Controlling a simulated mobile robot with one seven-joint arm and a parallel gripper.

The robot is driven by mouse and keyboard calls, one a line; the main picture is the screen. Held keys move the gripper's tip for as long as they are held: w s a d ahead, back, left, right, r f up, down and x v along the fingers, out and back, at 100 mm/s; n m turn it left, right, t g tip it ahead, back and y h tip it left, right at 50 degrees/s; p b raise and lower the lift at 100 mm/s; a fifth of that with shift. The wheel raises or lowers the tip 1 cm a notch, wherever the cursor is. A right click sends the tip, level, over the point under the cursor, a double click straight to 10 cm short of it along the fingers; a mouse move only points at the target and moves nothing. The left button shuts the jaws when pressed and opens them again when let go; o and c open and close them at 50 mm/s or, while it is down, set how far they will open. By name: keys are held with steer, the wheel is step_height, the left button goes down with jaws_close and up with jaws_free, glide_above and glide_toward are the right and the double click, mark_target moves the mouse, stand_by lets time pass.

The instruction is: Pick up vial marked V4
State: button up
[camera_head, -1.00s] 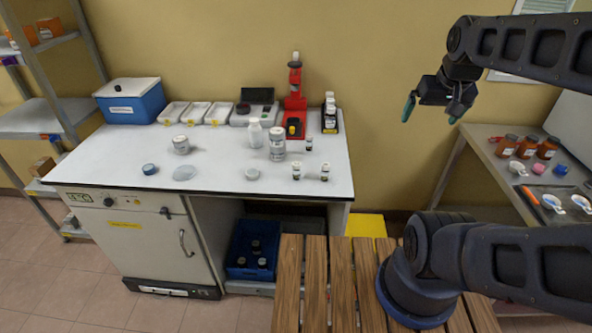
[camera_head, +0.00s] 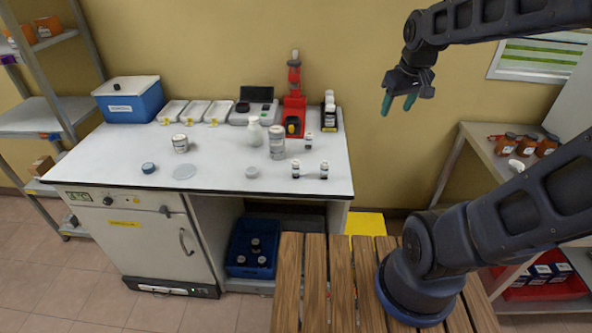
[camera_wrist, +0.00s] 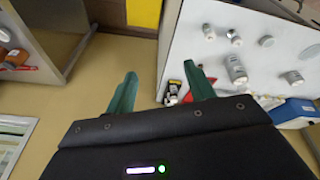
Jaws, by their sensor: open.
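Two small white-capped vials, one on the left (camera_head: 296,170) and one on the right (camera_head: 324,171), stand upright near the front right of the white bench. A third small vial (camera_head: 308,141) stands behind them. Several more stand in a dark rack (camera_head: 329,128) at the back right and in a blue crate (camera_head: 235,262) below the bench. Labels are too small to read, so I cannot tell which is V4. My gripper (camera_head: 398,103) is open and empty, in the air right of the bench. Its green fingers (camera_wrist: 162,75) show apart in the wrist view.
The white bench (camera_head: 110,160) also holds a large white bottle (camera_head: 277,143), a squat jar (camera_head: 180,143), a red apparatus (camera_head: 294,105), white trays and a blue box (camera_head: 130,100). A side table (camera_head: 478,143) with orange jars stands right.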

steer(key=w+a+f+n+g, duration=0.1)
steer(key=w+a+f+n, duration=0.35)
steer(key=a, duration=0.35)
steer(key=n+g, duration=0.2)
steer(key=n, duration=0.6)
glide_above(296, 162)
steer(key=f, duration=1.3)
steer(key=shift+w+d, duration=0.2)
steer(key=shift+d, duration=0.1)
steer(key=shift+a+f, duration=0.15)
steer(key=shift+f, duration=0.2)
steer(key=shift+s+a+f, duration=0.1)
steer(key=shift+a+f, duration=0.05)
steer(key=shift+f, duration=5.05)
steer(key=c, duration=1.1)
steer(key=shift+o, duration=0.2)
steer(key=shift+r, duration=0.1)
